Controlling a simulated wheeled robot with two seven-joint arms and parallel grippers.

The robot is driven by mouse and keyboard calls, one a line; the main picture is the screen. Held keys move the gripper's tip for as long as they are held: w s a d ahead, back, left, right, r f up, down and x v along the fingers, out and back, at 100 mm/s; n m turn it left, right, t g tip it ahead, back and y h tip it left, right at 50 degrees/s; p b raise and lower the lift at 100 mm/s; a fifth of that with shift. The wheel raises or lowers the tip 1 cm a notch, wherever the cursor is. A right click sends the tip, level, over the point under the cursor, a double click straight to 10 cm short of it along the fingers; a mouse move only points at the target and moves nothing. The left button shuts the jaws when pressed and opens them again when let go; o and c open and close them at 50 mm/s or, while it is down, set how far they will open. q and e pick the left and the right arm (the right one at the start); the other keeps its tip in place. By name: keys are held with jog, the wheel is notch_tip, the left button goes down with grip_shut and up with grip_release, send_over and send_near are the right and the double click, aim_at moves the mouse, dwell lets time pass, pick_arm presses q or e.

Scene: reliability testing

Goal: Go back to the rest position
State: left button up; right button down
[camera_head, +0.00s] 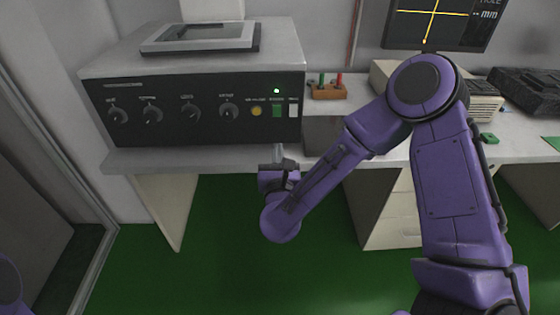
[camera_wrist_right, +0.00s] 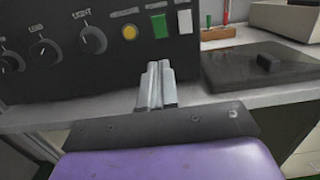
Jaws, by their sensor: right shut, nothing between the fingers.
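My right gripper (camera_head: 278,152) is at the end of the purple right arm, in front of the desk edge and just below the right end of the control box (camera_head: 190,110). In the right wrist view the gripper (camera_wrist_right: 157,70) has its two grey fingers together, with nothing between them, pointing at the panel below the yellow and green buttons. No contact with the box is visible. Of my left arm, only a purple part shows at the lower left edge of the head view; its gripper is out of view.
The control box has several knobs, a yellow button (camera_head: 257,111), a green switch (camera_head: 276,111) and a lit green lamp. A wooden holder (camera_head: 327,91) stands right of it. A monitor (camera_head: 440,22) and a black case (camera_head: 527,90) are farther right. Green floor (camera_head: 220,255) is open in front.

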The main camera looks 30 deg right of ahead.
jog(key=shift+v, duration=0.85)
jog(key=shift+d, duration=0.1)
jog(key=shift+r, duration=0.1)
